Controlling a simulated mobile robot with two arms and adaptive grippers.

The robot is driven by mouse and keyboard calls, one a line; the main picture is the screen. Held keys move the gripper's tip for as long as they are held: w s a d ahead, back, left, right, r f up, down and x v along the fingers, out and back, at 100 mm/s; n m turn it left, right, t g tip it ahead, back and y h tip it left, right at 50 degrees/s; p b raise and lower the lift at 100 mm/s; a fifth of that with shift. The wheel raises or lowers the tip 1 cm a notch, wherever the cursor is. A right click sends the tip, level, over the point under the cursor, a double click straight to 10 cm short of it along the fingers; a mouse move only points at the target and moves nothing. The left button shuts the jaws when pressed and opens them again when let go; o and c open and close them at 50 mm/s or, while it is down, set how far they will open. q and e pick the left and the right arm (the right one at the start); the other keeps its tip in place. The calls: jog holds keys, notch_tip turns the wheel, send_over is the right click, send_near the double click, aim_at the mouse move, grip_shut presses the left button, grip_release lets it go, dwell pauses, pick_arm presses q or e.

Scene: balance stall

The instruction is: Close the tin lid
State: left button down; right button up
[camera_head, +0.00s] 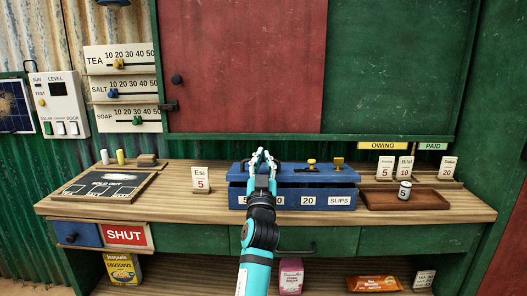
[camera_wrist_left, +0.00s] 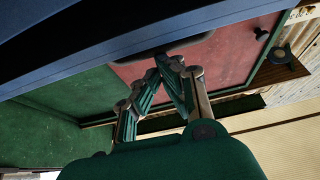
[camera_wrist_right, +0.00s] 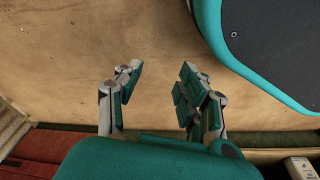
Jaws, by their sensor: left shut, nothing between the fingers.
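The blue tin (camera_head: 236,199) stands on the wooden counter, with labels along its front reading 20 and SLIPS. Its blue lid (camera_head: 285,177) shows as a band above the front; I cannot tell exactly how far it is open. My left gripper (camera_head: 262,152) reaches over the tin's left half with its fingers together and empty, hiding part of the lid and front. In the left wrist view a blue slab (camera_wrist_left: 70,60) with a dark handle (camera_wrist_left: 180,46) lies close to the fingertips. My right gripper (camera_wrist_right: 160,80) is open and empty, seen only in the right wrist view.
The red and green shutter (camera_head: 250,70) rises behind. Bare counter lies between card and tin.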

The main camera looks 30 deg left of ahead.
pick_arm(q)
jog(key=b, duration=0.2)
jog(key=f+b, duration=0.1)
jog(key=b, duration=0.1)
jog(key=s+f+t+b, duration=0.1)
jog(key=b, duration=0.1)
jog(key=shift+d+y, duration=0.25)
jog(key=shift+y, duration=0.05)
pick_arm(e)
notch_tip(320, 180, up, 22)
jog(key=w+t, duration=0.1)
jog(key=w, duration=0.1)
jog(key=shift+w, duration=0.4)
